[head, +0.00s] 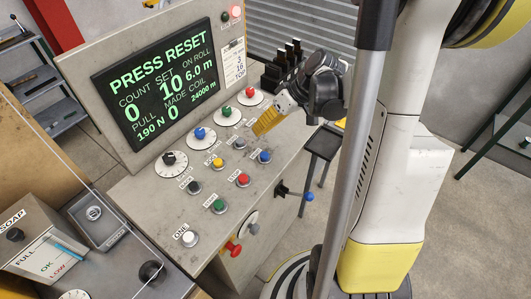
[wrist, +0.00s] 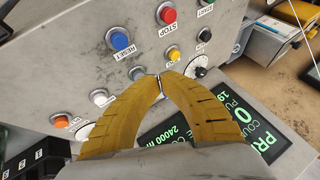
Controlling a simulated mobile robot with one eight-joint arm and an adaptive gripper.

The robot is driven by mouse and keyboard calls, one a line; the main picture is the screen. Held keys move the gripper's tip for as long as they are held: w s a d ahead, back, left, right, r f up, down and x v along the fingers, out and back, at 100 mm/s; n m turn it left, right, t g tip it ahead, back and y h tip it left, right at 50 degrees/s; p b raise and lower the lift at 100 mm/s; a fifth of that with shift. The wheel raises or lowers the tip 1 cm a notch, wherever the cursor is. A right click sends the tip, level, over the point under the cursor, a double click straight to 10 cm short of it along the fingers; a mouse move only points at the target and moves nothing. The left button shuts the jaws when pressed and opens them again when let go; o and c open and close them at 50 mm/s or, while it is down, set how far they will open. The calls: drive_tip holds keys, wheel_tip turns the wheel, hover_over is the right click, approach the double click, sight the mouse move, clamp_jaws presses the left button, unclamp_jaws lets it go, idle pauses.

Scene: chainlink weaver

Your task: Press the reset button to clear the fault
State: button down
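The blue reset button (head: 264,157) is on the sloping control panel (head: 140,195), at its right side in the head view. In the wrist view the blue button (wrist: 120,40) sits above a label reading RESET, up and left of my fingertips. My gripper (head: 257,131) has yellow curved fingers and hangs over the panel, behind and slightly left of the blue button in the head view. In the wrist view my gripper (wrist: 160,80) has its fingertips together with nothing seen between them. The fingers are apart from the blue button. The display (head: 160,82) reads PRESS RESET.
A red button (head: 243,179) labelled STOP is beside the blue one. A yellow button (head: 217,161), several dials and other buttons crowd the panel. A dark rack (head: 280,72) stands at the panel's back end.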

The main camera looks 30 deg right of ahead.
sight(261, 155)
drive_tip(key=shift+f, duration=0.15)
wheel_tip(261, 155, down, 9)
drive_tip(key=b, duration=0.7)
drive_tip(key=shift+r, duration=0.2)
idle(0.9)
drive_tip(key=shift+f+b, duration=0.45)
drive_tip(key=shift+f+b, duration=0.45)
idle(0.5)
drive_tip(key=shift+r, duration=0.15)
drive_tip(key=shift+r+p, duration=0.65)
drive_tip(key=shift+r, duration=0.15)
